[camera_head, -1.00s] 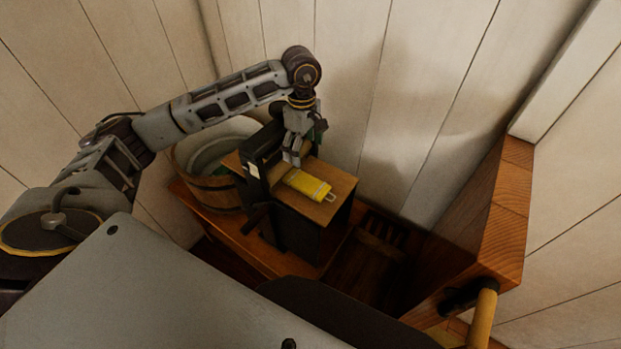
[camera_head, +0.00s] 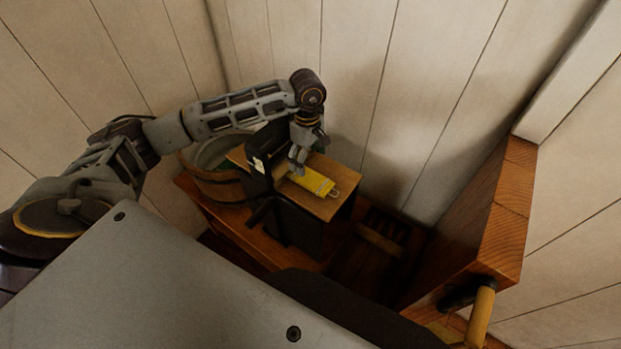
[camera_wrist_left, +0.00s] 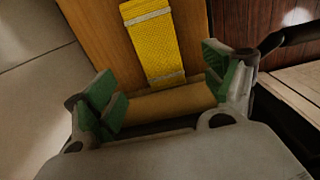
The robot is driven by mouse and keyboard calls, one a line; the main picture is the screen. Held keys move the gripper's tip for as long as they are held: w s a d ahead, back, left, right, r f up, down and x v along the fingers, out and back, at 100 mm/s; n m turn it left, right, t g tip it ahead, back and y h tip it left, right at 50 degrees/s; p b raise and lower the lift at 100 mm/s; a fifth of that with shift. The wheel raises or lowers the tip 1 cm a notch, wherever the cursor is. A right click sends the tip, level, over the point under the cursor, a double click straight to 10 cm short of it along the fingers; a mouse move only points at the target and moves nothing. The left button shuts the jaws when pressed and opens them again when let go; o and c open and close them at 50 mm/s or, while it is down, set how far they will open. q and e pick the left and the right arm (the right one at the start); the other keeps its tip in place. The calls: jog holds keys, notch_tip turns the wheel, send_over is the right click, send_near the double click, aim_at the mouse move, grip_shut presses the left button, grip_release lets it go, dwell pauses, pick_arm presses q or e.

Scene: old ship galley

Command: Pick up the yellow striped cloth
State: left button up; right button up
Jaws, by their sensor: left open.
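The yellow striped cloth (camera_head: 314,181) lies flat on the wooden top of a small dark stand. In the left wrist view the cloth (camera_wrist_left: 152,45) is a yellow strip with pale bands, ahead of the fingers and roughly centred between them. My left gripper (camera_head: 298,170) is over the near left end of the cloth, and in the wrist view its green-padded fingers (camera_wrist_left: 168,92) are wide apart with nothing held. I cannot tell the exact height of the fingers above the top. My right gripper is not in view.
The stand's wooden top (camera_head: 340,184) is small, with a black upright part (camera_head: 262,165) at its left. A wooden tub (camera_head: 212,187) stands left of it on a bench. A thick wooden beam (camera_head: 497,225) rises at the right. Plank walls close in behind.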

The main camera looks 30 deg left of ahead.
aim_at(309, 177)
pick_arm(q)
jog(key=shift+f, duration=1.4)
jog(key=shift+f, duration=0.1)
jog(key=shift+d+f+p, duration=0.15)
jog(key=shift+f+p, duration=0.95)
jog(key=shift+f, duration=1.4)
jog(key=shift+w, duration=0.1)
jog(key=c, duration=1.1)
jog(key=shift+r, duration=0.1)
